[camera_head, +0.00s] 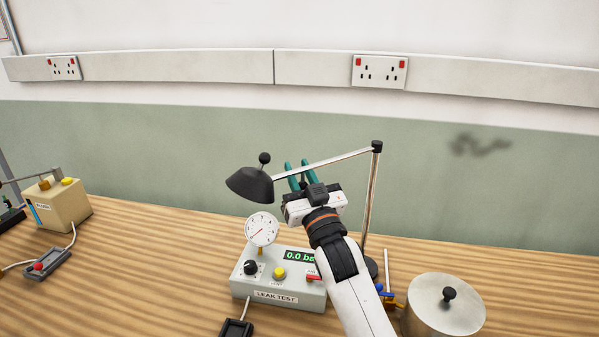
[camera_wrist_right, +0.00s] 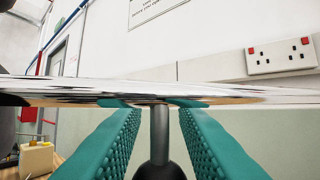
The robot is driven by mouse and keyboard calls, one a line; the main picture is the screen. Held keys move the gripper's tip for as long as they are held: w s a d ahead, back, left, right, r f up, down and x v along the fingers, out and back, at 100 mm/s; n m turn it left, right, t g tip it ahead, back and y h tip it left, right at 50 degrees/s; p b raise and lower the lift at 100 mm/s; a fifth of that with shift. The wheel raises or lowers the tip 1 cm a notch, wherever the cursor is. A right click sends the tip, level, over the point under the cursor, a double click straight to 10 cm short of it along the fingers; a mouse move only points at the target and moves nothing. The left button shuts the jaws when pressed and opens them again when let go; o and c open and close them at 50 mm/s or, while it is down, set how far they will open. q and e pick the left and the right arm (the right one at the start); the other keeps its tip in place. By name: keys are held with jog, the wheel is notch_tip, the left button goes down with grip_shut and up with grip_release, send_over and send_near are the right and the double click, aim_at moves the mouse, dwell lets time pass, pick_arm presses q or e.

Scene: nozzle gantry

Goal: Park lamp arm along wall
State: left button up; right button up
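The lamp has a black shade (camera_head: 250,185) with a small knob, a thin metal arm (camera_head: 338,160) and an upright post (camera_head: 371,200) on a dark base, partly hidden. The arm reaches left from the post top, above the leak tester. My right gripper (camera_head: 298,166) is at the arm, near the shade. In the right wrist view the arm (camera_wrist_right: 230,92) crosses at the fingertips. A grey stem with a dark ball end (camera_wrist_right: 160,135) stands between the teal fingers, with gaps on both sides. The fingers are open. My left gripper is not in view.
The leak test box (camera_head: 276,290) with a gauge (camera_head: 262,230) stands below the shade. A metal pot (camera_head: 443,308) with a black knob is at front right. A beige box (camera_head: 58,205) is at left. The green wall (camera_head: 480,190) behind the lamp is clear below the socket rail.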

grip_shut()
jog(key=shift+s+d, duration=0.1)
jog(key=shift+s, duration=0.05)
